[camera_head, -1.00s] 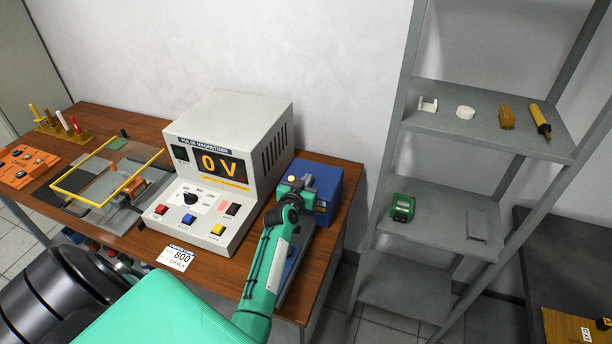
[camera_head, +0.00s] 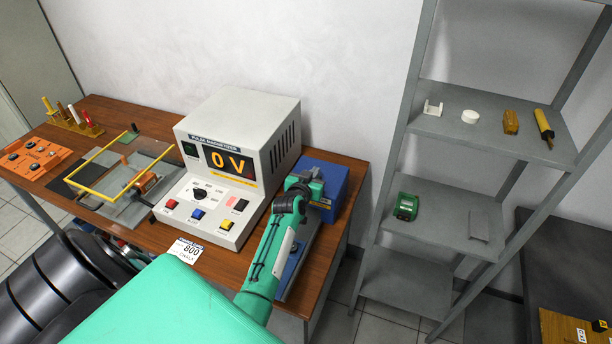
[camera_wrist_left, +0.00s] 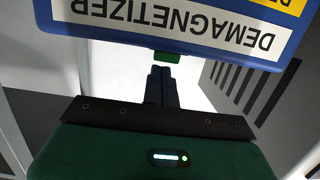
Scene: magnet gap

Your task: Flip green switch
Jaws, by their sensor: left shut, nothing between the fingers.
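The blue demagnetizer box (camera_head: 335,178) stands on the wooden table, right of the pulse magnetizer. In the left wrist view its white label (camera_wrist_left: 175,18) reads upside down. A small green switch (camera_wrist_left: 167,57) sticks out at the edge of the box there. My left gripper (camera_wrist_left: 162,70) is shut and empty, its fingertips right at the green switch; I cannot tell whether they touch it. In the head view my left gripper (camera_head: 312,176) is over the demagnetizer, and the switch is not discernible. My right gripper is not in view.
The white pulse magnetizer (camera_head: 240,130), showing 0 V, stands close left of my arm. A yellow frame (camera_head: 112,168), an orange panel (camera_head: 35,158) and a chalk rack (camera_head: 75,125) are further left. A grey shelf (camera_head: 450,205) with small items stands to the right.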

